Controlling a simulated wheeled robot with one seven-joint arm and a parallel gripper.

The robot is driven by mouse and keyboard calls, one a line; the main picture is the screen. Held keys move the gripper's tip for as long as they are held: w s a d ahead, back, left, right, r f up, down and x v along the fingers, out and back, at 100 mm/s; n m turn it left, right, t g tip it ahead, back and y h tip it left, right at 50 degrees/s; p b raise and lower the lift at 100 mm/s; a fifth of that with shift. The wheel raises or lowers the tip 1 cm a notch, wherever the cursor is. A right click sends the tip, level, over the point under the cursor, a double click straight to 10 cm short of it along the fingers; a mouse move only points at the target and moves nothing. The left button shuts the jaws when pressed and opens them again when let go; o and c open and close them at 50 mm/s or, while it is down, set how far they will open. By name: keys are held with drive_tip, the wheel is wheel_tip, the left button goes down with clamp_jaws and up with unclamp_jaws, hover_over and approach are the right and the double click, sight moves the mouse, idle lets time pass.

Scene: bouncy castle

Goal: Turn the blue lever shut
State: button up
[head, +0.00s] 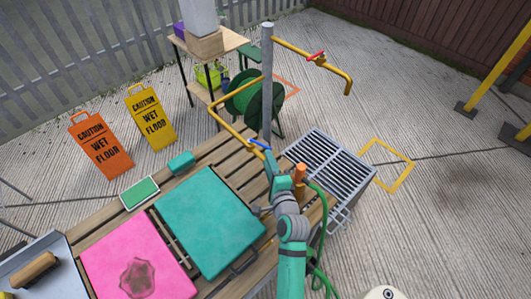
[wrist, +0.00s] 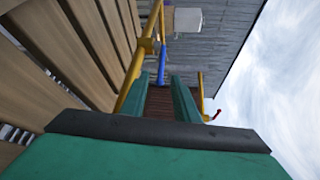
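The blue lever (head: 260,144) sits on the lower yellow pipe (head: 231,130), close to the grey post. In the wrist view the blue lever (wrist: 162,62) lies just past my fingertips, slightly nearer the left finger, beside the yellow pipe (wrist: 137,72). My gripper (head: 270,160) is just below the lever in the head view. In the wrist view its two teal fingers (wrist: 162,80) are apart with nothing held between them. I cannot tell whether a finger touches the lever. The lever's pivot is hard to make out.
A red lever (head: 316,56) sits on the upper yellow pipe. The grey post (head: 267,85) stands behind my gripper. A slatted wooden table (head: 215,150) bears a teal board (head: 210,215) and a pink board (head: 130,260). A metal grated crate (head: 330,165) is at right.

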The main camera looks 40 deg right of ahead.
drive_tip(key=shift+v, duration=1.15)
